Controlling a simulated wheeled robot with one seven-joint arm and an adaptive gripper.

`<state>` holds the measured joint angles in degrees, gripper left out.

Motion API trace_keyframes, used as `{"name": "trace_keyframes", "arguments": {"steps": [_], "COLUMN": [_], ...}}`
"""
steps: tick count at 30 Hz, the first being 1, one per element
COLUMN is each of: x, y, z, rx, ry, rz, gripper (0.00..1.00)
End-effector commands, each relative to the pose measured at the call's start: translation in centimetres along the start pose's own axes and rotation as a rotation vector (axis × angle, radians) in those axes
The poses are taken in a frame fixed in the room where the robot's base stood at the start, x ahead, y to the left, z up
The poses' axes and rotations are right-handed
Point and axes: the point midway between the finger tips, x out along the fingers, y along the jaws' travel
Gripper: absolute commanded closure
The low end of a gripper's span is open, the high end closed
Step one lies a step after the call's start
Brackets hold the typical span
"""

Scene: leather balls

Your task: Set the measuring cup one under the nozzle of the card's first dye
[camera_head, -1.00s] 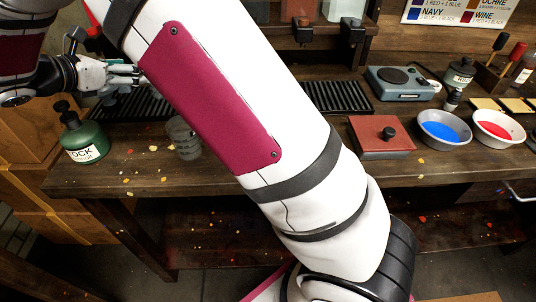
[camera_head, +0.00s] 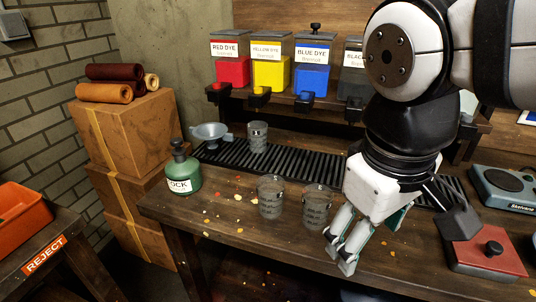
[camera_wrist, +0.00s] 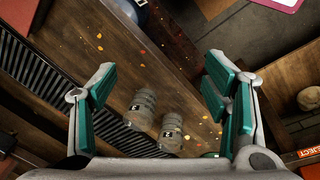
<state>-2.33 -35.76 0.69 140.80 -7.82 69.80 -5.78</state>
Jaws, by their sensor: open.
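Three clear grey measuring cups are in the head view. One cup (camera_head: 257,137) stands on the black slotted grate (camera_head: 330,168), below the yellow dye side. Two more, a left cup (camera_head: 270,197) and a right cup (camera_head: 316,207), stand on the bench front; both show in the wrist view (camera_wrist: 140,111) (camera_wrist: 171,133). Their labels are too small to read. Nozzles hang under the red (camera_head: 219,92), yellow (camera_head: 260,97), blue (camera_head: 304,101) and black dispensers. My gripper (camera_head: 340,250) is open and empty, right of the right cup. The card's text is not readable now.
A green bottle (camera_head: 180,170) stands at the bench's left end, with a grey funnel (camera_head: 211,133) behind it. A red-lidded box (camera_head: 486,256) and a scale (camera_head: 505,190) are at the right. Stacked boxes (camera_head: 130,135) and an orange reject bin (camera_head: 20,222) are left.

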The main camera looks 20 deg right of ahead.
Motion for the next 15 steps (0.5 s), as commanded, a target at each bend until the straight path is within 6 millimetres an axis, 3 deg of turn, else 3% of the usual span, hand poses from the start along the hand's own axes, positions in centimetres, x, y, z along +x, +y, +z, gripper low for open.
{"name": "trace_keyframes", "arguments": {"steps": [3,6,15], "x": [0.6,1.0,1.1], "y": [-1.7,-2.6,-3.0], "z": [1.9,2.6,2.9], "rx": [0.125,0.184,0.209], "ry": [0.047,0.066,0.073], "rz": [-0.076,-0.116,-0.134], "gripper": [0.31,0.31,0.31]}}
